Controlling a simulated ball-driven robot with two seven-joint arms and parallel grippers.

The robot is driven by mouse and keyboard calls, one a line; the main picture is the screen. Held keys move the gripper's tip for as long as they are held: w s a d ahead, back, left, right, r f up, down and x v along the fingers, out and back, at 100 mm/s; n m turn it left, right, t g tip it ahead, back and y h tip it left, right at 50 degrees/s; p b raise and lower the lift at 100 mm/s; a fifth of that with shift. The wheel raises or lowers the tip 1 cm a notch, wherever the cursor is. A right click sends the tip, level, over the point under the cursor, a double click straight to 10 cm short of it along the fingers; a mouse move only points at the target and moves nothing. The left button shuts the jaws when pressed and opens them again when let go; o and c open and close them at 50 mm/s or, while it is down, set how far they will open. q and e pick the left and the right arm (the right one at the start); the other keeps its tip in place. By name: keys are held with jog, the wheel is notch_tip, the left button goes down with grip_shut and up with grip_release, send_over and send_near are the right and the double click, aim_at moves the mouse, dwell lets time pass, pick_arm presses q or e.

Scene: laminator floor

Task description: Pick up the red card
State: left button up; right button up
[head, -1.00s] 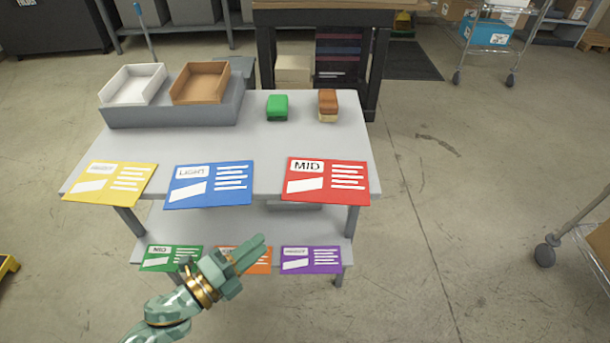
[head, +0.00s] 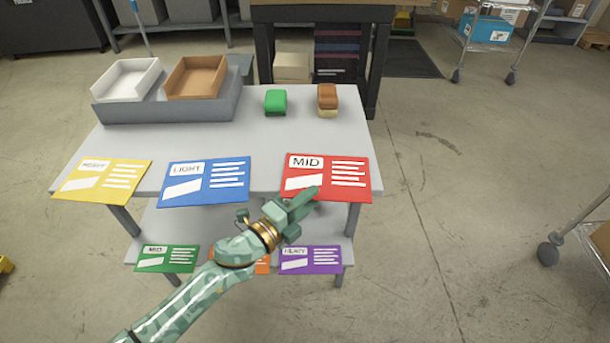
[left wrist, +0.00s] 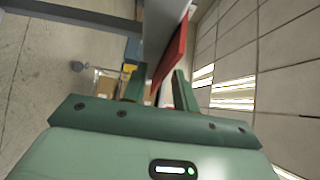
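The red card (head: 325,178), marked MID, lies at the front right edge of the grey table top and overhangs it a little. My left gripper (head: 309,197) is at the card's front edge. In the left wrist view the card (left wrist: 172,52) shows nearly edge-on, its near end between the two spread fingers (left wrist: 159,84) or just ahead of them. The fingers stand apart and do not appear closed on the card. In the head view the fingertips cover a small part of the card's lower edge. My right gripper is not in view.
A blue card (head: 205,181) and a yellow card (head: 102,180) lie along the same edge. Green (head: 167,258), orange (head: 263,265) and purple (head: 310,260) cards lie on the lower shelf (head: 180,222). Trays (head: 126,80) and small blocks (head: 276,102) stand farther back.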

pick_arm(q)
grip_shut()
jog(key=shift+r, duration=0.1)
